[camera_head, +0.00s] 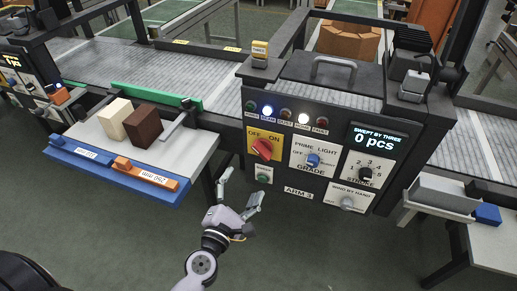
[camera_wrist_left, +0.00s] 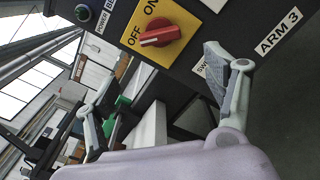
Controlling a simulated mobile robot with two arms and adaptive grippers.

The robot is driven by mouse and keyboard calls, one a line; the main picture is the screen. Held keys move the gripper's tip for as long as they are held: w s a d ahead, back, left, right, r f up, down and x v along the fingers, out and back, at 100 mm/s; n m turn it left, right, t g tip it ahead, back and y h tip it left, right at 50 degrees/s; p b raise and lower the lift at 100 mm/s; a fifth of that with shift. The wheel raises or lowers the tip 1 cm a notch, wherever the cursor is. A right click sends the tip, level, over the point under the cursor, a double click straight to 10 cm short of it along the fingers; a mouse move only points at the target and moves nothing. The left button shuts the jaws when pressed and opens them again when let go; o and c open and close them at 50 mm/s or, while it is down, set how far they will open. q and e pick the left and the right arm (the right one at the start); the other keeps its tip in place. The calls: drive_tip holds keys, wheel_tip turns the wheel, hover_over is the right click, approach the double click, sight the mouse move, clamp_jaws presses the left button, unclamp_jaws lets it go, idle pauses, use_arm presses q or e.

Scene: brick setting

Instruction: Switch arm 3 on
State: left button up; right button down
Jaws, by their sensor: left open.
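The arm 3 panel (camera_head: 315,150) carries a red rotary switch (camera_head: 262,149) on a yellow plate marked OFF and ON. In the left wrist view the red switch (camera_wrist_left: 160,33) has one end of its handle toward OFF. A label (camera_head: 299,193) below reads ARM 3. My left gripper (camera_head: 240,183) is open and empty, below and in front of the switch, apart from it. In the left wrist view its two spread fingers (camera_wrist_left: 150,82) lie below the switch. My right gripper is not in view.
A display (camera_head: 378,140) reads 0 pcs. Left of the panel, a tray table (camera_head: 185,150) holds a cream block and a brown block.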

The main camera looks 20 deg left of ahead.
sight(259, 154)
use_arm(q)
drive_tip(key=w, duration=0.4)
drive_tip(key=w+p, duration=0.1)
drive_tip(key=w, duration=0.7)
drive_tip(key=shift+w+d+p, duration=0.3)
drive_tip(key=shift+w+d, duration=0.05)
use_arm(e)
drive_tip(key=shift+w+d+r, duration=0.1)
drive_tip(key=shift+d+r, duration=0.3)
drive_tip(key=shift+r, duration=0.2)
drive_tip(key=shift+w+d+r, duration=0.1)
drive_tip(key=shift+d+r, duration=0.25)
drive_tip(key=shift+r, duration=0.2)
use_arm(q)
drive_tip(key=shift+c, duration=0.4)
drive_tip(key=c, duration=1.1)
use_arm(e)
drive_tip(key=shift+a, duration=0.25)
